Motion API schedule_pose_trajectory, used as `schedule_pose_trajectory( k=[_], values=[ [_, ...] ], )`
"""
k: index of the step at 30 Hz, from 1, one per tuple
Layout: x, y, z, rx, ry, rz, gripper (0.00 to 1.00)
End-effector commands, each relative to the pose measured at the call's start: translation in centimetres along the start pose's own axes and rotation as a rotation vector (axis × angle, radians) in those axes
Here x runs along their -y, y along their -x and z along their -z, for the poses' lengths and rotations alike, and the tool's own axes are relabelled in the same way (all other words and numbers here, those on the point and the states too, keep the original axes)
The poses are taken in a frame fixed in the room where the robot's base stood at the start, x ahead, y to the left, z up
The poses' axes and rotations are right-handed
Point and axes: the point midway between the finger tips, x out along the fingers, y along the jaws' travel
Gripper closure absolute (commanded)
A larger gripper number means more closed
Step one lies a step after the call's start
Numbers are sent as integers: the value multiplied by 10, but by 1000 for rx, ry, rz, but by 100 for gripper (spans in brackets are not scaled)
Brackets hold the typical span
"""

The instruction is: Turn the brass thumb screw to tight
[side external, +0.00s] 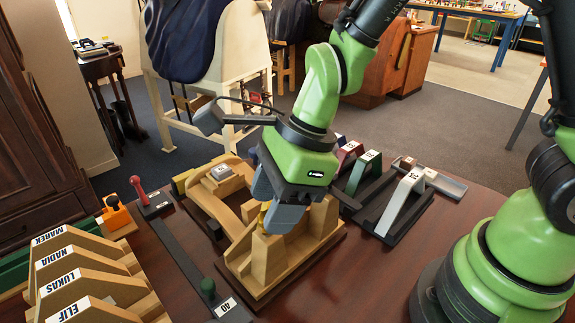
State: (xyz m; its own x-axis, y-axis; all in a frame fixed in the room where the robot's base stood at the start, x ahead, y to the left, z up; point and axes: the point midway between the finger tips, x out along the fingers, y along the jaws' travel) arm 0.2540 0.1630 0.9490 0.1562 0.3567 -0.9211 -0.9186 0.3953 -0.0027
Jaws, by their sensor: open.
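My green gripper (278,200) points down over a wooden fixture (258,278) near the middle of the table. Its grey fingers are open, at the top of the fixture's upright blocks. A small brass-coloured piece, seemingly the brass thumb screw (263,216), shows beside and partly behind the fingers. Most of it is hidden, so I cannot tell how far it is turned or whether the fingers touch it.
A curved wooden frame (222,207) adjoins the fixture at the back left. A dark bar with a green knob (208,287) and a red-knobbed piece (139,190) lie left. Name-labelled wooden holders (85,275) stand front left. Several labelled gauges (402,203) stand right.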

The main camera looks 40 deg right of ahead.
Motion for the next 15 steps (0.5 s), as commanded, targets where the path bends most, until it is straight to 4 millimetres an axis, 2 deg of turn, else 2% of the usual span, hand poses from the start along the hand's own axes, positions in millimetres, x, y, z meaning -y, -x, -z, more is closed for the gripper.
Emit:
schedule_pose_trajectory(
  k=[9,15],
  values=[
    [1,56,-1,5,-1,8,48],
    [1,82,0,1,-2,6,48]
  ],
)
